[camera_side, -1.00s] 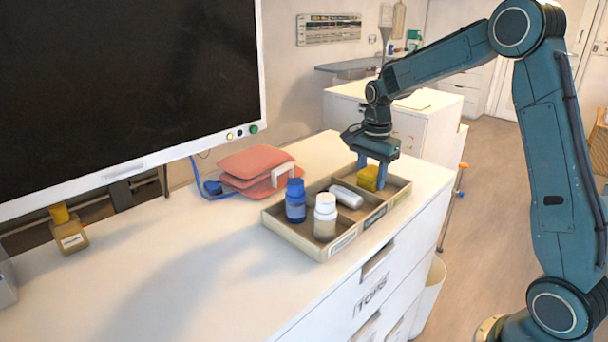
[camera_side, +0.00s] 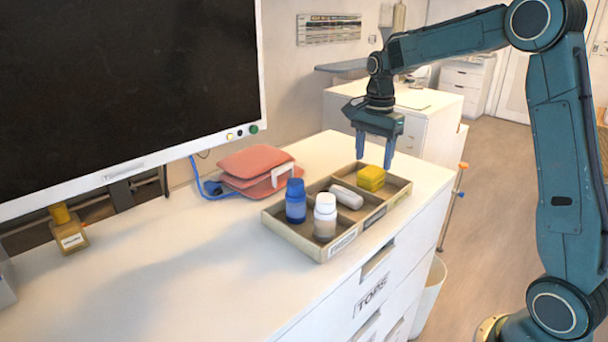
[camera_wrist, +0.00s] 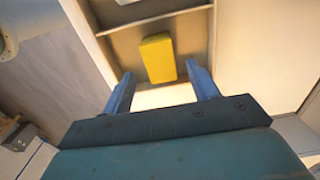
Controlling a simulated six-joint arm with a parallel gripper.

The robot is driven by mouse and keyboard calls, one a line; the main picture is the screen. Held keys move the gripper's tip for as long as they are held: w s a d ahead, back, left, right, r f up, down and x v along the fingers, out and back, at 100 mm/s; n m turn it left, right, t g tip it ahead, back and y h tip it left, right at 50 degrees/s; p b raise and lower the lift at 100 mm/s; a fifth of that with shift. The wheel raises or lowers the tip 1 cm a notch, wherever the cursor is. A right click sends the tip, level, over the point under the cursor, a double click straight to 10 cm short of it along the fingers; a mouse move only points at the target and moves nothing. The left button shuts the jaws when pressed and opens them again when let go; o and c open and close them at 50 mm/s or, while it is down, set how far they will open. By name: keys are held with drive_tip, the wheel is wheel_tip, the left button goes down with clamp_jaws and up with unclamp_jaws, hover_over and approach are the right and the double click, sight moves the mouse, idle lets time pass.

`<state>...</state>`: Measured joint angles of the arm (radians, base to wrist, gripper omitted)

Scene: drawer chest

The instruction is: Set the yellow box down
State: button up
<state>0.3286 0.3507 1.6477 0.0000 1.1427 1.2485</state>
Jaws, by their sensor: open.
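The yellow box (camera_side: 371,178) sits in the rear right compartment of the divided tray (camera_side: 333,247) on the white chest top. My gripper (camera_side: 375,162) is open and empty above the box, with its fingertips clear of it. In the wrist view the yellow box (camera_wrist: 158,58) lies in its compartment beyond my two spread fingers (camera_wrist: 162,88), and nothing is between them.
The tray also holds a blue bottle (camera_side: 295,201), a white-capped bottle (camera_side: 325,214) and a white rounded item (camera_side: 346,196). Folded red cloths (camera_side: 255,165) lie behind the tray. A large monitor (camera_side: 130,85) stands at left. The chest top (camera_side: 190,270) is clear at front left.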

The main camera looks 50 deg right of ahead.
sight(373, 172)
wheel_tip(373, 172, up, 6)
drive_tip(key=shift+r, duration=0.25)
idle(0.4)
drive_tip(key=s+a+r+n+t, duration=0.3)
drive_tip(key=s+a+r+n, duration=0.1)
drive_tip(key=s+a+n, duration=0.7)
drive_tip(key=s+a+f+n+t, duration=0.1)
drive_tip(key=s+f+n, duration=0.1)
drive_tip(key=s, duration=0.5)
drive_tip(key=s+a+f+n+t, duration=0.1)
drive_tip(key=s+a+f+n, duration=0.1)
drive_tip(key=s+n, duration=0.3)
drive_tip(key=shift+s+a+f+t, duration=0.3)
drive_tip(key=shift+s+f, duration=0.3)
drive_tip(key=shift+s, duration=0.25)
idle(0.7)
